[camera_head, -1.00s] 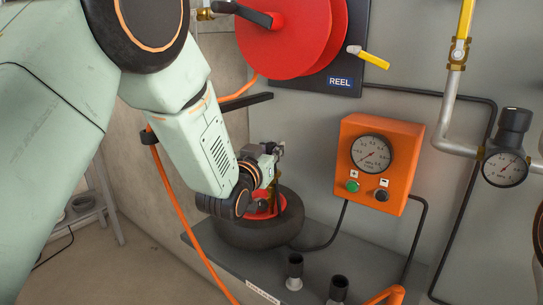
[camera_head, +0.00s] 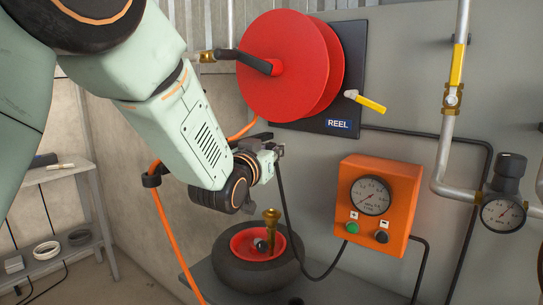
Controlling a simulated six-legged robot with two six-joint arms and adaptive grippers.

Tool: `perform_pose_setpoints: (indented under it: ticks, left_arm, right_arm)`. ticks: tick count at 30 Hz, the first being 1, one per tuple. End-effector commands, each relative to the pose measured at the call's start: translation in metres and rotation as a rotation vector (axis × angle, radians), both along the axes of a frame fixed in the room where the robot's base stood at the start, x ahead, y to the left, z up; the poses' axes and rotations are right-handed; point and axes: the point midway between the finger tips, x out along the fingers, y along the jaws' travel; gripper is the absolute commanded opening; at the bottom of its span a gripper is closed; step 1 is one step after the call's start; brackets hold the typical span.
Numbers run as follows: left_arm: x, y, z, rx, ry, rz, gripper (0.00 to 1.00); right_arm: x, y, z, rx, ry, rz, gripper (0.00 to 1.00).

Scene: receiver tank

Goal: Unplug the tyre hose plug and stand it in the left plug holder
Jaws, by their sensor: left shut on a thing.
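My left gripper (camera_head: 268,158) is shut on the tyre hose plug, above and apart from the tyre (camera_head: 240,276). The plug is mostly hidden by the gripper. Its black hose (camera_head: 286,215) hangs from the gripper and curves up to the orange gauge box. A brass valve fitting (camera_head: 270,228) stands free on the tyre's red hub (camera_head: 240,241). The plug holders are not clearly shown; at most a dark rim touches the bottom edge. My right gripper is not in view.
The orange gauge box (camera_head: 399,187) is on the wall at right. A red reel (camera_head: 285,65) is behind and above the gripper. An orange hose (camera_head: 168,225) hangs at left, near a shelf (camera_head: 62,255). Pipes with a gauge (camera_head: 503,214) run at far right.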

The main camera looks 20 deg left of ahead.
Motion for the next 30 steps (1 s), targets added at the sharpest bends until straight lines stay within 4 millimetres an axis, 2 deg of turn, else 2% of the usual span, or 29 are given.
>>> perform_pose_setpoints:
  ticks: [8,19,30]
  left_arm:
    - [0.000,0.000,0.004,0.000,-0.002,0.000,0.00]
    - [0.000,0.000,0.032,0.000,-0.004,0.000,0.00]
    - [0.000,0.000,0.030,0.000,-0.002,0.000,0.00]
  right_arm:
    - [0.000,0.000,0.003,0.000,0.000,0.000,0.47]
    - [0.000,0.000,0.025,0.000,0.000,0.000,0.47]
    - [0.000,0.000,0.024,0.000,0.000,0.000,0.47]
